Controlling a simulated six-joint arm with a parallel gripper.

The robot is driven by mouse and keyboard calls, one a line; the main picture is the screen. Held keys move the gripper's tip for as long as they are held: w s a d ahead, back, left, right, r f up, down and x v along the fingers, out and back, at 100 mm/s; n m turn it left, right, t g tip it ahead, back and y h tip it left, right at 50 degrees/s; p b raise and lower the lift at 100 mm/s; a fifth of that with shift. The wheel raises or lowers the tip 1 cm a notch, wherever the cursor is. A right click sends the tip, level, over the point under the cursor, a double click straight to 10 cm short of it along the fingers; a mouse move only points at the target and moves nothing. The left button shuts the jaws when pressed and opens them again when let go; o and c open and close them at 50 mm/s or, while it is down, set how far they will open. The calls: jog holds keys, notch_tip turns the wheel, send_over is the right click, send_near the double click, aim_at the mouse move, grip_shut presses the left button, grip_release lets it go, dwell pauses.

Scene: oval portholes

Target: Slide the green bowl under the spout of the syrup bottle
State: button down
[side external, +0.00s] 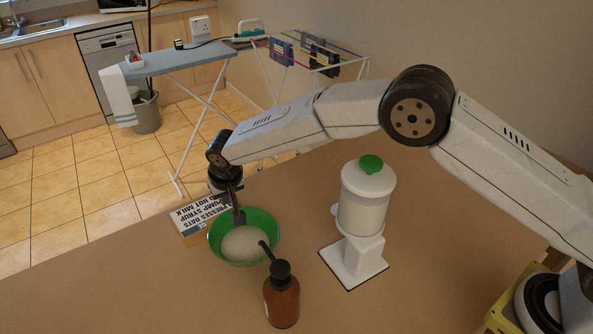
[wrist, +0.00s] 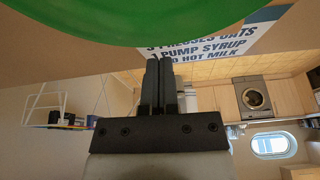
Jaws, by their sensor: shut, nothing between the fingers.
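The green bowl (side external: 272,222) stands on the brown counter with a pale, whitish content in it. Its green side fills the top of the wrist view (wrist: 130,22). The syrup bottle (side external: 281,302) is amber with a black pump. Its spout (side external: 264,246) points back toward the bowl and overlaps the bowl's near right part in the picture; I cannot tell whether it is over the inside. My gripper (side external: 239,217) is shut and empty, pointing down at the bowl's far side. In the wrist view its fingers (wrist: 158,62) end close to the bowl; contact is unclear.
A text card (side external: 203,212) lies beside the bowl at left, also in the wrist view (wrist: 215,40). A white dispenser (side external: 366,205) with a green knob stands right of the bowl. A yellow crate (side external: 500,312) is at lower right. The counter's left front is clear.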

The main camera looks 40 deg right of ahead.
jog(key=shift+s, duration=1.1)
jog(key=shift+s+a, duration=0.15)
jog(key=shift+s, duration=1.35)
jog(key=shift+w, duration=0.1)
jog(key=shift+w, duration=1.8)
jog(key=shift+w+r, duration=0.15)
jog(key=v, duration=1)
jog(key=shift+w, duration=0.1)
